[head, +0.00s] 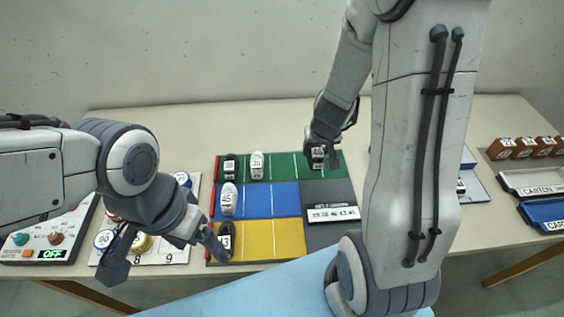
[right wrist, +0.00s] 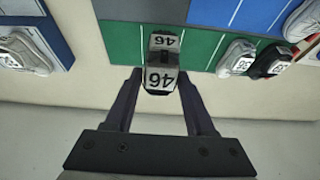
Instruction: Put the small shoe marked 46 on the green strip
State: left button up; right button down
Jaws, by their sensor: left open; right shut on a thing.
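The small shoe marked 46 (head: 318,152) is dark with white number labels. It is at the right part of the green strip (head: 285,167). My right gripper (head: 322,138) is shut on it from behind. In the right wrist view the shoe (right wrist: 161,62) sits between the fingertips, over the green strip (right wrist: 205,42) near its edge. I cannot tell whether its sole touches the strip. My left gripper (head: 165,256) is open and empty at the front left, with one finger near the yellow strip (head: 270,242).
Two shoes, one dark (head: 230,167) and one white (head: 257,165), stand on the green strip's left part. A white shoe marked 45 (head: 228,200) is on the blue strip (head: 268,199). A dark shoe (head: 225,238) is on the yellow strip. A control box (head: 48,238) stands left.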

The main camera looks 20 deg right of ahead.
jog(key=w+a+f, duration=0.4)
jog(key=w, duration=0.1)
jog(key=w+a+f+p, duration=0.1)
jog(key=w+a+f, duration=0.1)
jog(key=w, duration=0.1)
jog(key=shift+a+f, duration=0.1)
jog(key=shift+a, duration=0.1)
notch_tip(320, 180, down, 4)
jog(key=b, duration=0.3)
jog(key=shift+b, duration=0.3)
jog(key=shift+f, duration=0.2)
jog(key=shift+c, duration=1.2)
grip_release()
jog(key=shift+r, duration=0.1)
